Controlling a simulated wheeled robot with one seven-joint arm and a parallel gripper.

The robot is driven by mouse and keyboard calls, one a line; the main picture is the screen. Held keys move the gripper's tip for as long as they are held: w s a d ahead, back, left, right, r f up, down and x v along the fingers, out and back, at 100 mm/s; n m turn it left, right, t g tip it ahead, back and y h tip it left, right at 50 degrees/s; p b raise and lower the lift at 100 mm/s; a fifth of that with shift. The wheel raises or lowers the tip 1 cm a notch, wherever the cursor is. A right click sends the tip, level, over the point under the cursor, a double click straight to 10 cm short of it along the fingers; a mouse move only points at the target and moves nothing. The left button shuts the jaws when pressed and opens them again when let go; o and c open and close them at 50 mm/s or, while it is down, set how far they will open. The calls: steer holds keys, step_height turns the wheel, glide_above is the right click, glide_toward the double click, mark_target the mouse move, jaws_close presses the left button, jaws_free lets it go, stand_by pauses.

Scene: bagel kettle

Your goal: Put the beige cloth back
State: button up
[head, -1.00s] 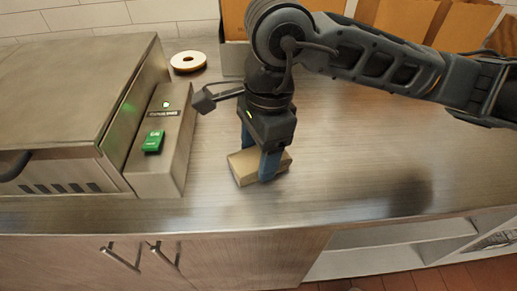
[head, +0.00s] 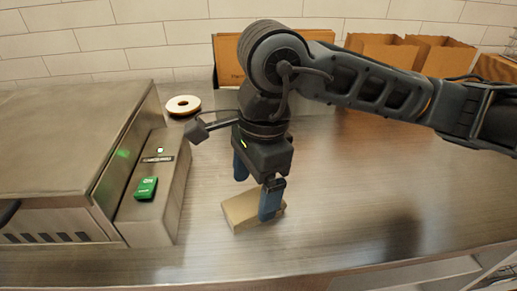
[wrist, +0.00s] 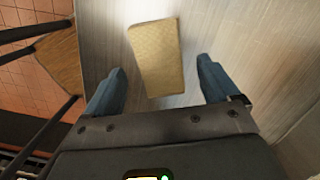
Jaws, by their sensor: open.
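The beige cloth (head: 240,213) is a flat, folded, block-like pad lying on the steel counter near its front edge. My gripper (head: 256,188) is open above it, pointing down, with its two blue fingers apart. The right finger covers part of the cloth in the head view; the left finger is behind it. In the wrist view the cloth (wrist: 157,55) lies ahead of the open gripper (wrist: 160,85), between the lines of the fingers, and no finger closes on it.
The counter (head: 340,180) is clear to the right of the cloth.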

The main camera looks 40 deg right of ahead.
step_height(320, 180, up, 9)
steer(key=d, duration=0.1)
steer(key=shift+s+b, duration=0.15)
steer(key=shift+b, duration=0.15)
stand_by(0.4)
